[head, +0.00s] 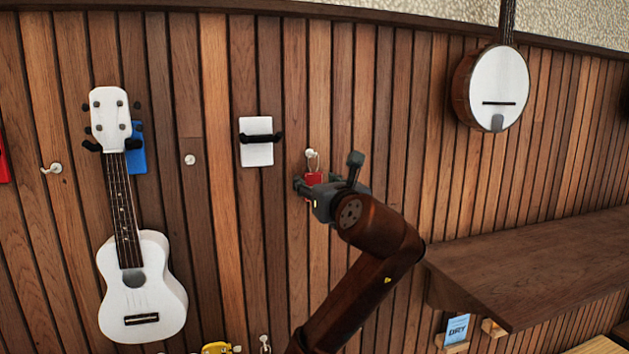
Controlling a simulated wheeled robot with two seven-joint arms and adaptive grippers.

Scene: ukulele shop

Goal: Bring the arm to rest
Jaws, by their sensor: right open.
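My right arm reaches up from the bottom middle of the head view. My right gripper (329,183) is open in front of the slatted wall. Its fingers are spread to either side of a small red thing (313,179) that hangs by a ring from a white peg (310,154). I cannot tell whether the fingers touch it. The gripper hides part of the red thing. My left gripper is out of view.
A white ukulele (141,282) hangs on the wall at left. An empty white hanger plate (256,153) is left of my gripper. A banjo (493,87) hangs upper right. A wooden shelf (530,262) juts out at right, close to my arm.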

